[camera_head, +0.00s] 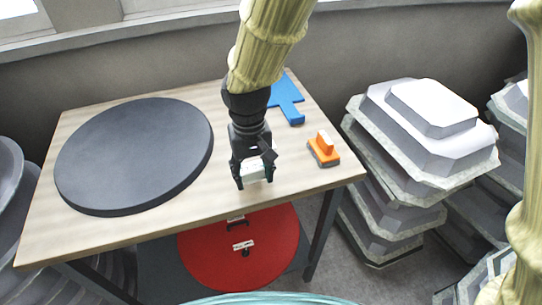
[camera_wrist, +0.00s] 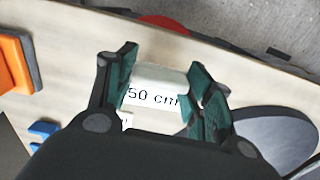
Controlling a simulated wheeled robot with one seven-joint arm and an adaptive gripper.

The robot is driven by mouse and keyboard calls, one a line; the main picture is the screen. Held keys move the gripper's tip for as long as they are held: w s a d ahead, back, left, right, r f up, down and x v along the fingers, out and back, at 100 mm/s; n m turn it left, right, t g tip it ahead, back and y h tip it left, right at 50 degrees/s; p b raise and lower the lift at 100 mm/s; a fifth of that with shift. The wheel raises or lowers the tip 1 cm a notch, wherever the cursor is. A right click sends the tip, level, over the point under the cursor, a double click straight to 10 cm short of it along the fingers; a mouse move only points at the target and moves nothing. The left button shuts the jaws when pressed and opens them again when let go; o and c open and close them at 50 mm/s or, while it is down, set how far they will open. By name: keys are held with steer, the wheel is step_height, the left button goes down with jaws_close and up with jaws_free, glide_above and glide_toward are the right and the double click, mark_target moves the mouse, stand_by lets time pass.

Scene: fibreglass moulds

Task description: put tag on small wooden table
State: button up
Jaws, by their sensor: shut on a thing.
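The tag (camera_wrist: 152,97) is a small white piece with "50 cm" printed on it in black, seen in the wrist view. My gripper (camera_wrist: 163,78) is shut on it, with a green-padded finger on either side. In the head view the tag (camera_head: 255,172) shows between the fingers of my black gripper (camera_head: 254,177). It is over the front part of the small wooden table (camera_head: 190,212), right of the dark disc. I cannot tell whether the tag touches the tabletop. My fingers hide its sides.
A large dark grey disc (camera_head: 135,155) covers the table's left part. An orange-and-grey block (camera_head: 324,149) and a blue tool (camera_head: 287,98) lie at the right. A red disc (camera_head: 245,255) is below the table. Stacked grey moulds (camera_head: 415,140) stand at the right.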

steer(key=w+d, duration=0.1)
steer(key=w+d+p, duration=0.1)
steer(key=w, duration=0.1)
steer(key=w+d, duration=0.1)
steer(key=shift+w+d+f+p, duration=0.25)
steer(key=shift+w+d+p, duration=0.05)
steer(key=shift+d, duration=0.1)
steer(key=shift+w+d+p, duration=0.3)
steer(key=shift+w+d, duration=0.1)
step_height(320, 180, down, 3)
steer(key=shift+w+d+r+p, duration=0.1)
steer(key=shift+w+r+p, duration=0.1)
steer(key=shift+p, duration=0.5)
steer(key=shift+s+f, duration=0.15)
steer(key=shift+f, duration=0.4)
steer(key=shift+f, duration=0.15)
steer(key=o, duration=1)
step_height(320, 180, up, 12)
steer(key=b, duration=0.2)
steer(key=shift+r+b, duration=0.2)
steer(key=shift+b, duration=0.2)
